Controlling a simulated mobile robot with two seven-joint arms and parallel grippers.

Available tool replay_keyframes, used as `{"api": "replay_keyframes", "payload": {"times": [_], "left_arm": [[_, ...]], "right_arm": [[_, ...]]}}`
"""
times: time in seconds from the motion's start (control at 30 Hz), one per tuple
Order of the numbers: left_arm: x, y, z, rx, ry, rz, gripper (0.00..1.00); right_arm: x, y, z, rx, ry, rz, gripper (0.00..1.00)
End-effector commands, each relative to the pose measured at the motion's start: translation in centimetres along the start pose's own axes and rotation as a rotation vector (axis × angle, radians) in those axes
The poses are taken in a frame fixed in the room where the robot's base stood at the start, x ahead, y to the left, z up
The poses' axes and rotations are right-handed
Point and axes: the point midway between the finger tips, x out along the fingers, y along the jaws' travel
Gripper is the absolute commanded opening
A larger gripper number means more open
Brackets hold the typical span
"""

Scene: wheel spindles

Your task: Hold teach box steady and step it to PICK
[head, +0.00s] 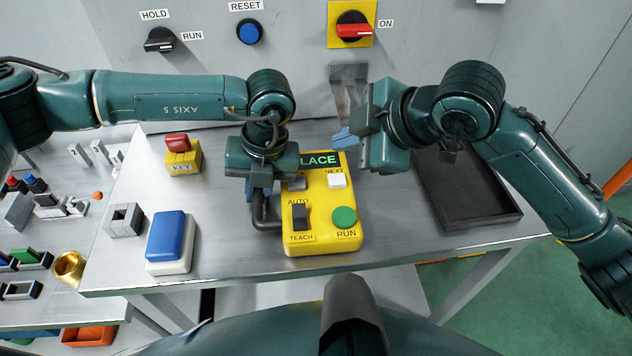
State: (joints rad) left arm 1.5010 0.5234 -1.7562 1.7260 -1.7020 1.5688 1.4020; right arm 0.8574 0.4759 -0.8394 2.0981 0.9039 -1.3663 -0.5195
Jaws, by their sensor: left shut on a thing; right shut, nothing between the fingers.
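The yellow teach box (322,240) lies on the metal table, its green-lit display (320,159) showing "LACE", with the left end of the screen hidden by my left arm. It has a white NEXT button (337,181), a green RUN button (344,217) and a dark AUTO/TEACH switch (299,216). My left gripper (261,200) points down at the box's left side, shut on its dark side handle (264,224). My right gripper (343,138) is shut and empty, its blue fingertips by the display's upper right, apart from the NEXT button.
A blue-topped block (170,236), a grey socket block (124,220) and a yellow KEY box (183,158) stand left of the teach box. A black tray (465,200) lies to the right. The wall panel behind carries a red ON switch (353,29) and a blue RESET button (249,32).

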Motion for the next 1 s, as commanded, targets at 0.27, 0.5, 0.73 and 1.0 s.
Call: {"api": "replay_keyframes", "payload": {"times": [0.27, 0.5, 0.73, 1.0], "left_arm": [[-0.04, -0.01, 0.01, 0.0, -0.001, -0.001, 0.0], [-0.04, -0.01, 0.01, 0.0, -0.001, -0.001, 0.18], [-0.03, 0.0, 0.01, 0.0, 0.0, 0.0, 0.37], [0.0, -0.05, -0.01, 0.001, 0.0, -0.001, 0.41]], "right_arm": [[-0.01, 0.01, 0.0, 0.0, 0.0, 0.0, 0.0], [-0.01, 0.01, 0.0, 0.0, 0.0, 0.0, 0.0], [0.0, 0.01, 0.0, 0.0, 0.0, 0.0, 0.0], [0.0, 0.0, 0.0, 0.0, 0.0, 0.0, 0.0]]}}
